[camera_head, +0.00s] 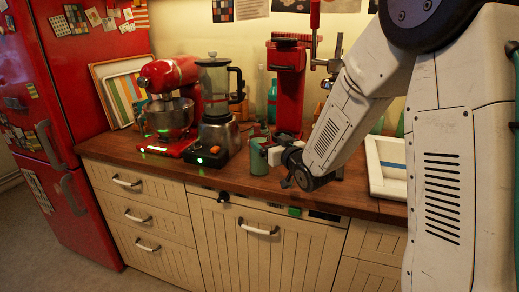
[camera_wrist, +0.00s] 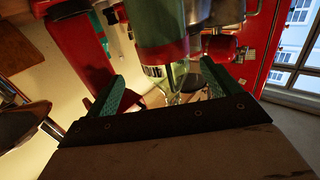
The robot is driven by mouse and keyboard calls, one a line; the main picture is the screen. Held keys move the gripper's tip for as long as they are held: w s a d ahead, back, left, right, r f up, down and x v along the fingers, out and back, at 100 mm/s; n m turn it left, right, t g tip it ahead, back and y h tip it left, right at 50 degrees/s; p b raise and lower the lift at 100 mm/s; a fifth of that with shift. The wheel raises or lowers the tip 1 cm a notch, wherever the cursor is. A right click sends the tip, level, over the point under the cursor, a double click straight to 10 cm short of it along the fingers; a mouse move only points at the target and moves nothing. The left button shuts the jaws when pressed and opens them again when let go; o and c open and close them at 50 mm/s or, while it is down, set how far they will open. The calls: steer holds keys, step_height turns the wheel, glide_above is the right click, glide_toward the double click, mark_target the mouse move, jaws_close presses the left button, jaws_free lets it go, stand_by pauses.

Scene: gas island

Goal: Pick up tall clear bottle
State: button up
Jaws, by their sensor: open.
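My gripper (camera_head: 264,152) is over the front of the counter, nearer the camera than this bottle. In the wrist view my gripper (camera_wrist: 168,92) is open, its two green finger pads well apart. A clear, greenish glass shape (camera_wrist: 178,82) shows beyond and between the pads; I cannot tell for sure that it is the tall bottle. No contact with the pads is visible.
The blender (camera_head: 215,110) and red mixer (camera_head: 170,100) stand left of my gripper. The red coffee machine (camera_head: 287,85) is behind it. A teal bottle (camera_head: 272,102) stands by the coffee machine. A white tray (camera_head: 385,168) lies to the right. The wooden counter's front strip is mostly clear.

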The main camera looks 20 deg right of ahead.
mark_target(257, 133)
steer(key=w, duration=0.2)
steer(key=w+a, duration=0.1)
steer(key=w, duration=0.2)
steer(key=w+a, duration=0.1)
steer(key=w, duration=0.1)
steer(key=shift+w+a, duration=0.2)
steer(key=shift+w, duration=0.15)
steer(key=c, duration=1.3)
steer(key=shift+c, duration=1.3)
steer(key=shift+r, duration=0.1)
